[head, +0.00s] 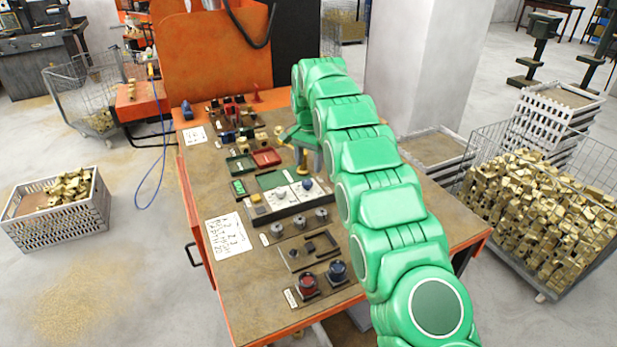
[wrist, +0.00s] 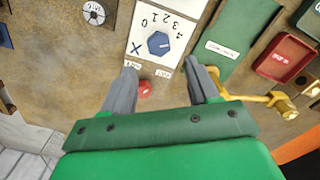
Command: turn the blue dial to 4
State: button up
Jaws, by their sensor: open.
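The blue dial (wrist: 158,43) is a faceted knob on a white plate (wrist: 143,22) marked X, 0, 1, 2, 3 and a partly readable 4 at the right. A small pale mark on the knob seems to point right, toward the 4 side. It also shows in the head view (head: 307,184). My gripper (wrist: 164,71) is open and empty, its grey fingers spread just below the dial in the wrist view, not around it. A red button (wrist: 145,89) shows between the fingers. In the head view my gripper (head: 305,140) is beyond the dial, its fingertips partly hidden.
A yellow lever (wrist: 262,98) lies close to the right finger. Green and red trays (wrist: 285,58) are at the right. A grey knob (wrist: 94,13) sits at the upper left.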

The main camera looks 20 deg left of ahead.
aim_at(309, 181)
jog(key=shift+f, duration=3.2)
